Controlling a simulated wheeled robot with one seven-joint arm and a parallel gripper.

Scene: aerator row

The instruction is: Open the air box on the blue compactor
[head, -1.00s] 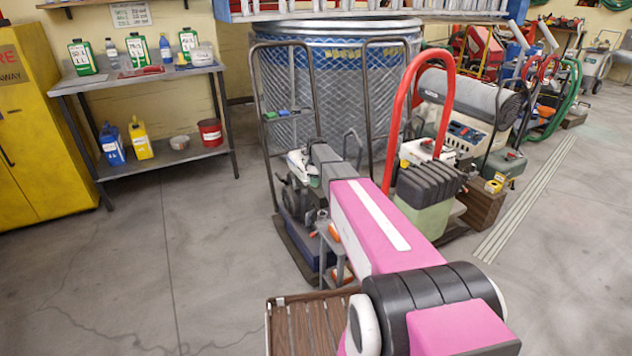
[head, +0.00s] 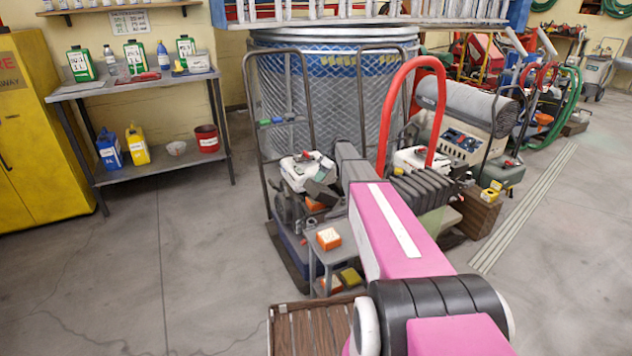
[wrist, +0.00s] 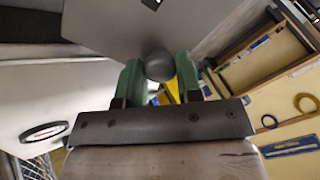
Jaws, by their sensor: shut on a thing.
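The compactor (head: 292,243) stands left of my arm in the head view, with a blue base and a white engine top (head: 300,168). My arm hides part of it. In the wrist view my gripper (wrist: 159,72) has its two green fingers shut on a dark round knob (wrist: 160,64). The knob stands against a flat grey panel (wrist: 185,28), which appears to be the air box cover. In the head view a dark grey tilted piece (head: 322,192) shows beside the engine top. I cannot tell whether the cover is off its seat.
A small grey cart (head: 312,247) with orange and yellow boxes stands in front of the compactor. A tall wire-mesh drum (head: 345,105) stands behind, and a red hoop handle (head: 390,110) rises to the right. The floor at left (head: 130,270) is clear.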

